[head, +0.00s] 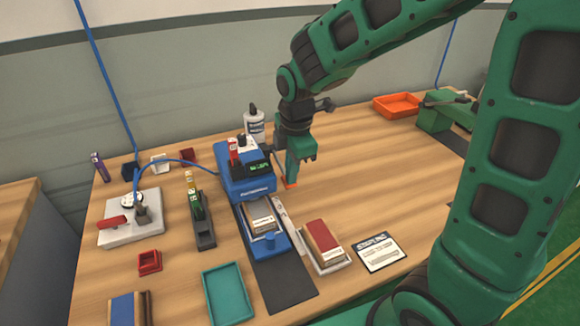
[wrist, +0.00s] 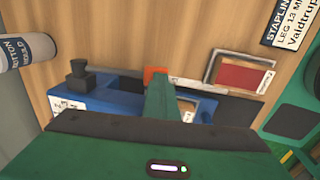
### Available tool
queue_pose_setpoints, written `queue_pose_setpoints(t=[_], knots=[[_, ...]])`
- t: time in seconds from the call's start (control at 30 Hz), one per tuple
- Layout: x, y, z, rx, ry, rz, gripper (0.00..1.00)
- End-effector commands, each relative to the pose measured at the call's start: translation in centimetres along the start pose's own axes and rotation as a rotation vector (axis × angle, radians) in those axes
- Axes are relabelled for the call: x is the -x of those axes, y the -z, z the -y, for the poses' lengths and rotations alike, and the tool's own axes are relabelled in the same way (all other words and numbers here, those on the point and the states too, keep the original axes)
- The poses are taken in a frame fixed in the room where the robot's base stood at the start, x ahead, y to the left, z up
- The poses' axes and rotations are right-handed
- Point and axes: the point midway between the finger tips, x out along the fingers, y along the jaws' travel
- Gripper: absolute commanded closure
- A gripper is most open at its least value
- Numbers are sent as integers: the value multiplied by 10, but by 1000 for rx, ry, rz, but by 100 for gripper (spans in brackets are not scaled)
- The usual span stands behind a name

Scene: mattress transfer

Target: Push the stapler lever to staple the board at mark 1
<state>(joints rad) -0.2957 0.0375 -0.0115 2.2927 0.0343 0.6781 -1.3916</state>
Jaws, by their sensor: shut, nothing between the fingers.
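The blue stapler (head: 247,181) stands mid-table, with a small lit display on top. A light-coloured board (head: 262,216) lies on its blue bed, partly under the head; part of it also shows in the wrist view (wrist: 187,110). An orange piece (head: 291,184), apparently the lever's end, sticks out at the stapler's right side. My gripper (head: 293,174) is shut and empty, pointing down right at this orange piece. In the wrist view the green fingers (wrist: 159,92) cover part of the orange piece (wrist: 155,74); I cannot tell whether they touch. Mark 1 is not readable.
A red-topped stack in a tray (head: 322,258) and a printed card (head: 380,253) lie to the right front. A white bottle (head: 254,125) stands behind the stapler. A teal tray (head: 228,293) and black holder (head: 204,228) are left.

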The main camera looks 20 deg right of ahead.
Motion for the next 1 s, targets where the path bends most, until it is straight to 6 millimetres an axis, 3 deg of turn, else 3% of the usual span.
queue_pose_setpoints(t=[0.27,0.43,1.0], knots=[[-7,0,8,6,23,0,100],[4,2,8,7,19,0,100],[115,1,19,3,-1,0,100]])
